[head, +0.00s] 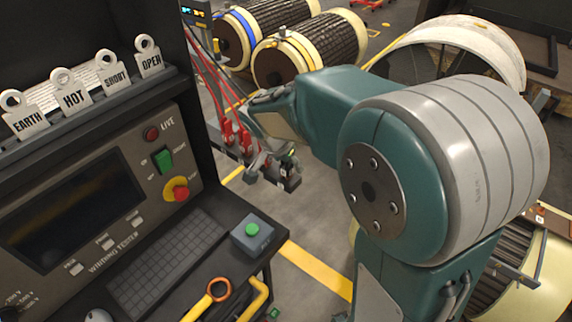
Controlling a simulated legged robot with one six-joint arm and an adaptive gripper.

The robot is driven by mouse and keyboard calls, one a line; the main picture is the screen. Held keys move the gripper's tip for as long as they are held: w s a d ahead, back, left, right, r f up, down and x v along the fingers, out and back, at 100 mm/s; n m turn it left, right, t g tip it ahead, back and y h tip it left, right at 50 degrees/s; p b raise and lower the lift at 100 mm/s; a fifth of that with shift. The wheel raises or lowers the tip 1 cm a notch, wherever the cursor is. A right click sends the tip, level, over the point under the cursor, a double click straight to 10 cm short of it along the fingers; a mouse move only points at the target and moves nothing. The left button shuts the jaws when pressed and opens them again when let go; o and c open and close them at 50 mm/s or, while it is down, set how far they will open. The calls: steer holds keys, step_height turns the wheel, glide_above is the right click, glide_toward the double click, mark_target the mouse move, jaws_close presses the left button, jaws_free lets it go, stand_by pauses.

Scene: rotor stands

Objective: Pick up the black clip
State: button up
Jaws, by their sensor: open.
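A dark, blocky piece (289,177), which looks like the black clip, shows at the right end of the rail beside the console. It is small, and I cannot tell clearly where it ends and my gripper begins. My gripper (268,166) is at the end of my teal arm, pointing down, with its grey fingers open just left of the dark piece. I cannot tell whether they touch it. Two red clips (236,134) with red cables sit to the left on the same rail.
Wound rotors (300,50) stand behind. Floor with a yellow stripe (315,270) is open below.

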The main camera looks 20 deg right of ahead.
jaws_close()
